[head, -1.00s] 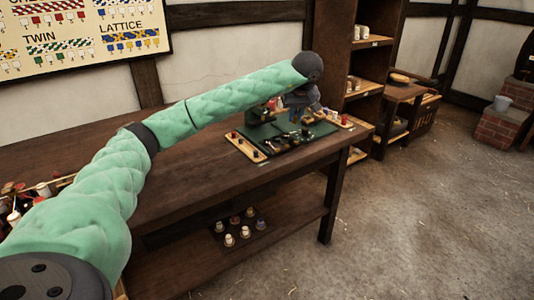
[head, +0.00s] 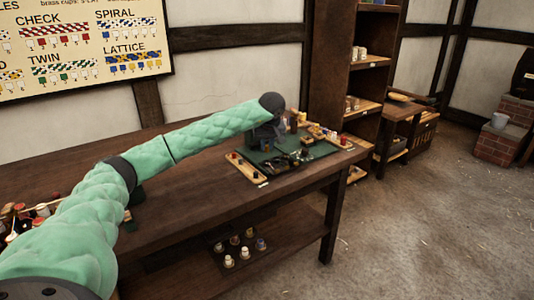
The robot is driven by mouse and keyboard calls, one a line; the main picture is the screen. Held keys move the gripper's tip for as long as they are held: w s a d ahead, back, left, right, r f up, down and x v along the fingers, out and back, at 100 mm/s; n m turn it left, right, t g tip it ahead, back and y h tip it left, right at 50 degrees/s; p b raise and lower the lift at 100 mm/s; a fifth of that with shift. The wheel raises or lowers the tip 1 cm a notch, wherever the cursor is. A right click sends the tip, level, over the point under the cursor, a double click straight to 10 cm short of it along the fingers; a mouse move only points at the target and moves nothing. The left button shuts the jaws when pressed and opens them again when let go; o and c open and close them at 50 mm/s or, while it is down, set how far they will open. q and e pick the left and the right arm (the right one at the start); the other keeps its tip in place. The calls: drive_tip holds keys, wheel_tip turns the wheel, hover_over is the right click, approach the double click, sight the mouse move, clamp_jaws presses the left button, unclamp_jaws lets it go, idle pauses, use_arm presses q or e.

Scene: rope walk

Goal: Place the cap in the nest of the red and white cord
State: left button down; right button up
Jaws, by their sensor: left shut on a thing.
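My left arm reaches across the bench, and its gripper (head: 264,135) hangs over the far left part of the green mat (head: 262,160). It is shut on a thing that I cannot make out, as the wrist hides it. Several small dark pieces and cords lie on the mat, too small to tell apart. I cannot pick out the red and white cord or its nest. A wooden strip (head: 247,171) with dark and red caps lies along the mat's left edge. Another strip (head: 330,137) with red and yellow pieces stands behind the mat at right. My right gripper is not in view.
The wooden bench (head: 195,190) has bare top between my arm and the mat. Several bobbin-like pieces stand on a dark tray (head: 217,252) on its lower shelf. Bottles (head: 25,220) crowd the left end. An open shelf unit (head: 362,78) stands behind at right. The floor at right is clear.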

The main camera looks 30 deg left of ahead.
sight(267, 151)
use_arm(q)
wheel_tip(267, 151, down, 3)
drive_tip(key=shift+f, duration=0.4)
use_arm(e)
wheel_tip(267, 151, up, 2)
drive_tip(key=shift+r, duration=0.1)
use_arm(q)
drive_tip(key=shift+f, duration=0.25)
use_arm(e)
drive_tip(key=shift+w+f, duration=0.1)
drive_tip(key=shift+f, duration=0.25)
use_arm(q)
drive_tip(key=shift+f, duration=0.3)
drive_tip(key=c, duration=1.4)
unclamp_jaws()
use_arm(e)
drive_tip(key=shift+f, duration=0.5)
use_arm(q)
drive_tip(key=shift+o, duration=0.2)
